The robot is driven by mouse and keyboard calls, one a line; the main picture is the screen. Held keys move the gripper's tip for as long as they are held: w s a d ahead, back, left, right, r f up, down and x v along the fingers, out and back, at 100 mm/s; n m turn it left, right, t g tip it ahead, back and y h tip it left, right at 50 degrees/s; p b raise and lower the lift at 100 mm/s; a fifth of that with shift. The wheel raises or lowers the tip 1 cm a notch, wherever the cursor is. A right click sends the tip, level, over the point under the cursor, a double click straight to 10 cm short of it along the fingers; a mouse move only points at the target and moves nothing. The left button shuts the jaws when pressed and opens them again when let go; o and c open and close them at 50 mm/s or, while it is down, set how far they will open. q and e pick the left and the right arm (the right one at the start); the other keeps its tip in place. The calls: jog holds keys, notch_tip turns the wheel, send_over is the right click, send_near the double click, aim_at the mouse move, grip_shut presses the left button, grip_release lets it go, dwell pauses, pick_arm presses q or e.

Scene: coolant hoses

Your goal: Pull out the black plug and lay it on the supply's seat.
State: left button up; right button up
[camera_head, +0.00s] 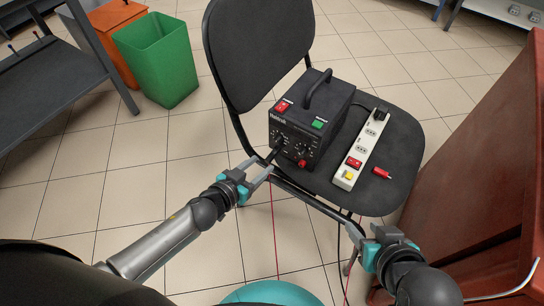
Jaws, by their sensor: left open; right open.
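The supply (308,115) is a black box with a handle, a red switch and a green switch, standing on the chair's dark seat (402,150). A small black plug (272,155) shows at its lower front left, close to my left gripper's tips; its exact seating is unclear. Another black plug (381,112) sits at the far end of a white power strip (364,148), with a black cable beside it. My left gripper (260,167) is open at the seat's front left edge. My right gripper (364,232) is open, below the seat's front edge.
A small red plug (381,173) lies on the seat right of the strip. A red terminal (302,163) is on the supply's front. The chair backrest (258,48) rises behind left. A reddish-brown cabinet (480,180) stands close at right. Thin red cords hang below the seat.

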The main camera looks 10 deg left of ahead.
aim_at(268, 159)
pick_arm(q)
jog(key=shift+w+d+f+b, duration=0.2)
jog(key=shift+w+f+b, duration=0.1)
jog(key=shift+w, duration=0.35)
jog(key=shift+x, duration=1.05)
jog(key=shift+b+x, duration=0.55)
jog(key=shift+x, duration=0.35)
pick_arm(e)
jog(key=shift+w+a+r+t+y, duration=0.1)
jog(key=shift+w+a+t+y, duration=0.3)
jog(key=shift+a+t, duration=0.2)
jog(key=shift+w+a+t+y, duration=0.25)
jog(key=shift+w+a+t, duration=0.15)
jog(key=shift+a, duration=0.3)
jog(key=shift+w+a+r+t+y, duration=0.1)
jog(key=shift+w+a+t+y, duration=0.25)
jog(key=shift+a+t, duration=0.3)
pick_arm(q)
jog(key=shift+p, duration=0.3)
pick_arm(e)
jog(key=shift+r, duration=0.3)
pick_arm(q)
jog(key=shift+c, duration=0.3)
grip_shut()
jog(key=shift+s, duration=0.1)
